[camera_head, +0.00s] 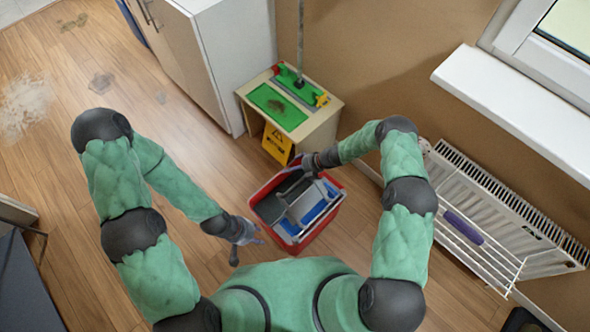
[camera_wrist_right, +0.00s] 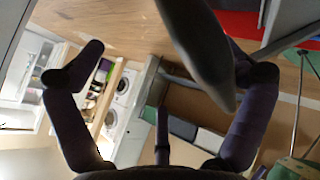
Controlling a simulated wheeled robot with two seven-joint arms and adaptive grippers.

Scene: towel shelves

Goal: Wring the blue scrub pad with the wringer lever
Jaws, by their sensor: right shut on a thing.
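A red bucket (camera_head: 330,216) stands on the floor with a grey wringer (camera_head: 302,205) in it. Blue (camera_head: 321,211), apparently the scrub pad, shows beside the grey wringer parts, which partly cover it. My right gripper (camera_head: 309,163) is at the bucket's far rim, shut on what looks like the wringer lever. In the right wrist view, a dark grey bar (camera_wrist_right: 205,55), likely that lever, passes close to one finger of my right gripper (camera_wrist_right: 160,85).
A small cabinet (camera_head: 322,132) behind the bucket carries green items and an upright pole (camera_head: 300,40). A yellow sign (camera_head: 277,143) leans on its front. A radiator (camera_head: 500,200) with a rack stands at right.

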